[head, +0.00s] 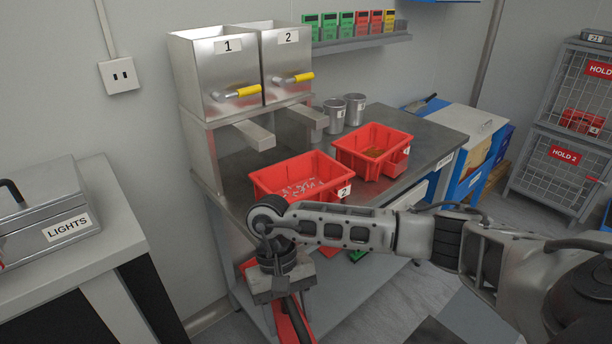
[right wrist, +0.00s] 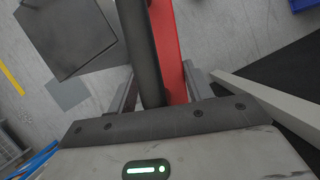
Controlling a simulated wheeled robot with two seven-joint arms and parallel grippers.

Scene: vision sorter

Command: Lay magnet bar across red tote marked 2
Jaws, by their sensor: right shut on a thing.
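The red tote marked 2 (head: 322,196) stands on the steel bench, with small pale pieces inside. My right arm passes in front of its near side. My right gripper (head: 282,300) is below and in front of this tote, pointing down. It is shut on the magnet bar (head: 299,322), a long red and dark bar that hangs downward past the frame edge. In the right wrist view the bar's dark part (right wrist: 141,45) and red part (right wrist: 168,45) run side by side between the fingers. The bar is apart from the tote. My left gripper is not in view.
A second red tote (head: 345,160) stands behind and right on the bench (head: 432,137). Hoppers 1 (head: 222,75) and 2 (head: 287,60) are mounted above. A box marked LIGHTS (head: 45,215) sits on the left table.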

